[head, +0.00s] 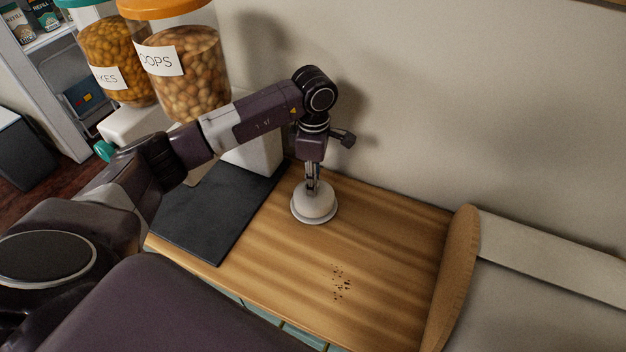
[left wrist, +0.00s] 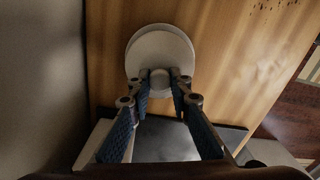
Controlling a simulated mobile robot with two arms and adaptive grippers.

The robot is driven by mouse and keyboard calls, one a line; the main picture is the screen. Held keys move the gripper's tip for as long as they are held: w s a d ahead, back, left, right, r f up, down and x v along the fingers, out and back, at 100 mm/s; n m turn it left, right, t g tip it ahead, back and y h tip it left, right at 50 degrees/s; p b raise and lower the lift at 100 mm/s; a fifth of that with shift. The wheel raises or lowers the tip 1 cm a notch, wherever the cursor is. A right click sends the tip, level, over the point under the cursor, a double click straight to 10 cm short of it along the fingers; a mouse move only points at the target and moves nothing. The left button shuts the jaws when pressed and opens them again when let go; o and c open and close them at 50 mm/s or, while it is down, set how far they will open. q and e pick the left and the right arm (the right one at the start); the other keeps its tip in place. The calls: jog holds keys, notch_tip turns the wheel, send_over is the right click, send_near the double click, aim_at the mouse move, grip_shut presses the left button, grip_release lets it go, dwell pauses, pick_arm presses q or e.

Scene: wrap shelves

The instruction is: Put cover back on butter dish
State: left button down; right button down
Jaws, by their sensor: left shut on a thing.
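The white domed cover (head: 314,200) with a round knob is over the pale butter dish (head: 314,219) on the wooden counter, near the wall. My left gripper (head: 313,187) comes down from above and is shut on the knob of the cover. In the left wrist view the knob (left wrist: 160,79) is between the fingertips, and the cover (left wrist: 160,52) overlaps most of the dish (left wrist: 146,33). The cover looks level and roughly centred. I cannot tell whether it rests fully on the dish. My right gripper is not in view.
A dark slab (head: 215,212) lies left of the dish. Two food dispensers (head: 190,75) stand behind my left arm. Dark crumbs (head: 340,283) lie on the counter (head: 385,240) at front right. A rounded wooden panel (head: 456,270) stands at the right. Counter right of the dish is clear.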

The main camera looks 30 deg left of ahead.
pick_arm(q)
jog(key=shift+f+b, duration=0.3)
jog(key=shift+b, duration=0.15)
dwell(0.3)
dwell(0.8)
jog(key=c, duration=1.2)
grip_release()
jog(key=shift+r, duration=0.65)
jog(key=shift+s+r+p, duration=0.1)
jog(key=shift+r+p, duration=1.55)
jog(key=shift+r, duration=1.4)
